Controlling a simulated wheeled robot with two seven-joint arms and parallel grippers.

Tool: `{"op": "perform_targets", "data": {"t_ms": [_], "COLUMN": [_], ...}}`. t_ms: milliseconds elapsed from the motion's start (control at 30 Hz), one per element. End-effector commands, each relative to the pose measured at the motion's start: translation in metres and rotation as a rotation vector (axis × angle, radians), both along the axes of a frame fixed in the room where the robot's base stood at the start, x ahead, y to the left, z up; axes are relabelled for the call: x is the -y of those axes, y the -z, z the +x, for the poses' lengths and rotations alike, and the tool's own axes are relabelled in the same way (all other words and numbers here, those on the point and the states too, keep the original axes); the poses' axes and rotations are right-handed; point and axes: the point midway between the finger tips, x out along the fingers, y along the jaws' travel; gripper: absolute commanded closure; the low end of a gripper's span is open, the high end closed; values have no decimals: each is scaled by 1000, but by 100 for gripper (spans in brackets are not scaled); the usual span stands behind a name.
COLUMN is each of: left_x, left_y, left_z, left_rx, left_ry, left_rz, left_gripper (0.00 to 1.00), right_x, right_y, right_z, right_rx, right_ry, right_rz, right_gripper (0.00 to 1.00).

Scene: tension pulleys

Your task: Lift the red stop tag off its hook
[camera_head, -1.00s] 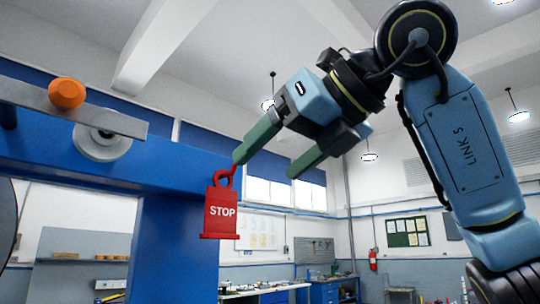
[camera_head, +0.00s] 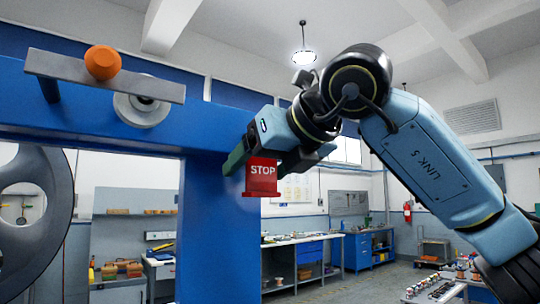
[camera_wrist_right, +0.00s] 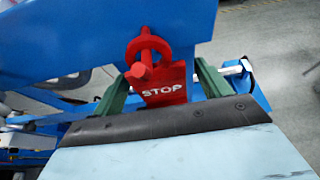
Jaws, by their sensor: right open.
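The red stop tag (camera_head: 262,178) hangs upright beside the blue frame, its white STOP lettering facing the head camera. In the right wrist view the tag (camera_wrist_right: 164,90) hangs below a red ring, and a red peg (camera_wrist_right: 145,66), apparently the hook, shows at that ring. My right gripper (camera_head: 256,160) is open around the tag. Its green fingers stand on either side of the tag in the wrist view, with a visible gap at least on the right. In the head view the tag covers part of the gripper, and the hook is hidden. My left gripper is not in view.
The blue frame (camera_head: 207,215) stands directly left of and behind the tag. It carries a grey bar (camera_head: 75,76) with an orange knob (camera_head: 102,62) and a round pulley (camera_head: 142,108). A large dark wheel (camera_head: 45,225) is at the left. Workbenches stand far back.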

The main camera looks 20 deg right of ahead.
Motion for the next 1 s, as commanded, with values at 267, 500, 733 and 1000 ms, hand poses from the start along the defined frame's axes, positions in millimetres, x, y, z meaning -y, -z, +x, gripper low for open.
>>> {"op": "perform_targets", "data": {"t_ms": [267,500,733,1000], "left_x": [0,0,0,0], "left_y": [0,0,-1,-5], "left_z": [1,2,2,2], "left_rx": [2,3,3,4], "left_ry": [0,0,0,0], "left_rz": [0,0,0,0], "left_gripper": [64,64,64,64], "right_x": [0,0,0,0], "right_y": [0,0,-1,-8], "right_z": [0,0,0,0], "right_rx": [-1,-1,0,0], "right_ry": [0,0,0,0], "right_rz": [0,0,0,0], "right_gripper": [33,64,72,72]}}
